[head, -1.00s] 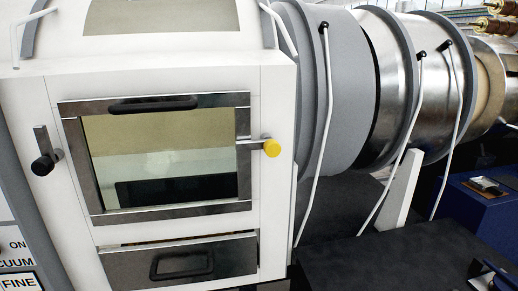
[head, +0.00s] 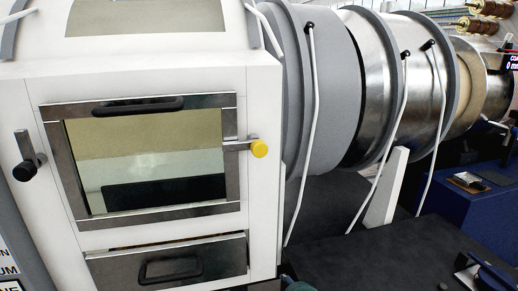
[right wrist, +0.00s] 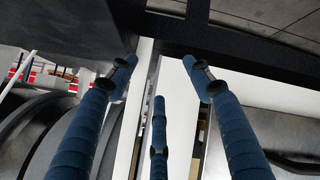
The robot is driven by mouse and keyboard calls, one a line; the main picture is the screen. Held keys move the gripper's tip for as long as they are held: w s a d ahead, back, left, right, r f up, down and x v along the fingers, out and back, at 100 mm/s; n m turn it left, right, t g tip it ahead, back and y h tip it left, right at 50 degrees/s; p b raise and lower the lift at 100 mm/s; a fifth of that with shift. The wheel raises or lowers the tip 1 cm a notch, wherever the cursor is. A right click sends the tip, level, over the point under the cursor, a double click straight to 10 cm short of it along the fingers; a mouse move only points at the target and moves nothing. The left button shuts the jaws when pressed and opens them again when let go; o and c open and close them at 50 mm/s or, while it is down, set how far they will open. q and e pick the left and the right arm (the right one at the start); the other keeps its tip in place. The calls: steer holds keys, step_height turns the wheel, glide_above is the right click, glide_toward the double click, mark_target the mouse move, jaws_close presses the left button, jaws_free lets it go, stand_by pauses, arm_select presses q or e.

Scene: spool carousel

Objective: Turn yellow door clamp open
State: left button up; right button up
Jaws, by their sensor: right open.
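The yellow door clamp is a round yellow knob (head: 259,148) on a short metal bar that lies roughly level across the right edge of the door frame. The door (head: 91,204) is a dark metal frame around a window and appears closed. My right gripper (right wrist: 160,76) shows in the right wrist view with its blue-wrapped fingers spread and nothing between them. White panels lie beyond the fingers; the yellow knob is not visible there. My left gripper is not in view.
A black-knobbed handle (head: 24,169) is left of the door. A metal drawer (head: 168,264) with a black pull is below. To the right are a large metal cylinder (head: 377,90) with white rods, a dark flat surface (head: 390,262) and a blue box (head: 462,212).

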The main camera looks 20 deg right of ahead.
mark_target(261, 152)
steer(key=w+a+r+n+t, duration=0.1)
steer(key=w+r+t, duration=0.15)
steer(key=r, duration=0.75)
steer(key=w+a+r+n+t, duration=0.1)
steer(key=w+r, duration=0.2)
steer(key=r, duration=0.8)
steer(key=s+a+r+n+t, duration=0.1)
steer(key=s+a+r, duration=0.15)
steer(key=r, duration=0.75)
steer(key=s+a+r+n+t, duration=0.15)
steer(key=s+r, duration=0.25)
steer(key=r, duration=0.5)
steer(key=s+a+r+n+t, duration=0.1)
steer(key=s+a+r+t, duration=0.15)
steer(key=r, duration=0.75)
steer(key=shift+g+y, duration=0.35)
steer(key=shift+y, duration=0.05)
steer(key=w+p, duration=0.1)
steer(key=w, duration=0.2)
steer(key=w+p, duration=0.1)
steer(key=w, duration=0.2)
steer(key=w+p, duration=0.1)
steer(key=w, duration=0.2)
steer(key=shift+w+d+f+p, duration=0.3)
steer(key=shift+w+d+p, duration=0.05)
steer(key=shift+c, duration=0.5)
jaws_close()
